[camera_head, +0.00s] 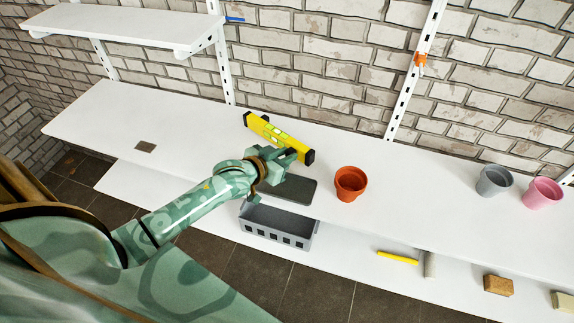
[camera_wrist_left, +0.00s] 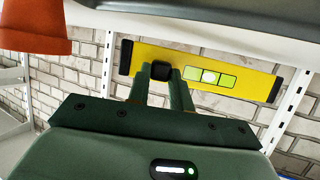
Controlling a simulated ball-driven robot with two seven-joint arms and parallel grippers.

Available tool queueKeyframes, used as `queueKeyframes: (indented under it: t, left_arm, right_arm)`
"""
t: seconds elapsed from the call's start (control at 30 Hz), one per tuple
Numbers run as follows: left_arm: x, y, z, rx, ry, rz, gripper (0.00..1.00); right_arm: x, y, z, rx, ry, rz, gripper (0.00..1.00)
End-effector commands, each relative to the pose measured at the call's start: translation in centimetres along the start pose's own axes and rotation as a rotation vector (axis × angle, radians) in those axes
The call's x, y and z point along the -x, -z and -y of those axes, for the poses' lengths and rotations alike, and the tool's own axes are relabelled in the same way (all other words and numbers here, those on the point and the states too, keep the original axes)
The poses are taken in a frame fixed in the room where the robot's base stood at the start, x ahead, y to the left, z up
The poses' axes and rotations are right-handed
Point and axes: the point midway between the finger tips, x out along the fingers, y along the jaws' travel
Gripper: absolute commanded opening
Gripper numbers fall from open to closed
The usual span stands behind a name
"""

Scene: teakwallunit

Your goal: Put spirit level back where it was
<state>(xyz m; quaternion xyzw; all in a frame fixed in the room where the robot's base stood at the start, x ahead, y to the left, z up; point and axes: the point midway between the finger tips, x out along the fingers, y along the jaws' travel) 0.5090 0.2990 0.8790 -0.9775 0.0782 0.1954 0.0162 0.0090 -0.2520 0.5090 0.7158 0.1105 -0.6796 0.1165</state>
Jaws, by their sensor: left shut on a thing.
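The spirit level (camera_head: 268,131) is yellow with black end caps and pale green vials. It is above the white upper shelf, near the brick wall. My left gripper (camera_head: 296,153) is shut on it near its right end in the head view. In the left wrist view the spirit level (camera_wrist_left: 222,77) lies across the gripper's two green fingers (camera_wrist_left: 160,72), and the grip is left of its middle. Whether it touches the shelf I cannot tell. My right gripper is not in view.
A dark flat tray (camera_head: 290,190) lies under my left forearm's end. An orange pot (camera_head: 350,183) stands right of it. A grey pot (camera_head: 493,181) and a pink pot (camera_head: 542,193) stand far right. A grey crate (camera_head: 277,224) sits on the lower shelf. The shelf's left part is mostly clear.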

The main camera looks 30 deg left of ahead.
Motion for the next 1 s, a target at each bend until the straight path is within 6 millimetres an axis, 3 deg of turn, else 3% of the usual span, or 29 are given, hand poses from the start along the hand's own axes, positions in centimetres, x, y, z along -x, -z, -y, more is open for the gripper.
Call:
queueKeyframes:
  t: [0.23,0.57,0.6,0.67,1.0]
  left_arm:
    - [-2.0,-3.3,-0.1,0.000,0.000,0.002,0.00]
    - [-2.0,-3.3,-0.1,-0.001,0.000,-0.001,0.00]
    - [-1.9,-3.4,-0.1,0.000,0.000,0.001,0.30]
    - [-1.9,-3.3,-0.1,0.000,0.000,0.000,0.43]
    - [-1.6,-3.1,-0.1,0.000,0.000,0.000,0.43]
  right_arm:
    - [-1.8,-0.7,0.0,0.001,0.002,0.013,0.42]
    - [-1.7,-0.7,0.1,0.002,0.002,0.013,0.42]
    - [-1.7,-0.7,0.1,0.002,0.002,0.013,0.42]
    - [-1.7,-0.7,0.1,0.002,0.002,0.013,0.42]
    - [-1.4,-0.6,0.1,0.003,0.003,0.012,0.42]
